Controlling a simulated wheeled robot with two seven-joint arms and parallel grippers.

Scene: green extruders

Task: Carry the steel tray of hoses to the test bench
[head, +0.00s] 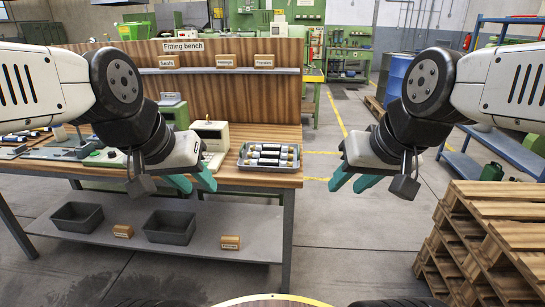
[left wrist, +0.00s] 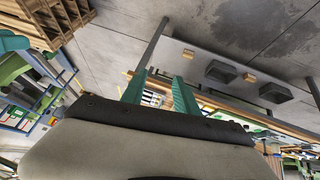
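The steel tray (head: 270,166) lies flat on the right end of the fitting bench top, near its corner. Several dark hoses (head: 269,155) with pale bands and brassy ends lie in it. My left gripper (head: 193,184) is open and empty, in front of the bench and left of the tray. My right gripper (head: 350,184) is open and empty over open floor, right of the tray. Neither touches the tray. In the left wrist view, the open green fingers of my left gripper (left wrist: 159,92) show with the bench edge beyond. I cannot make out which place is the test bench.
The fitting bench (head: 228,176) has a wooden backboard with labelled shelf blocks, vises and a cream-and-green device (head: 211,140) left of the tray. Grey bins (head: 171,227) stand on its lower shelf. Stacked pallets (head: 490,240) stand at right. The floor between is clear.

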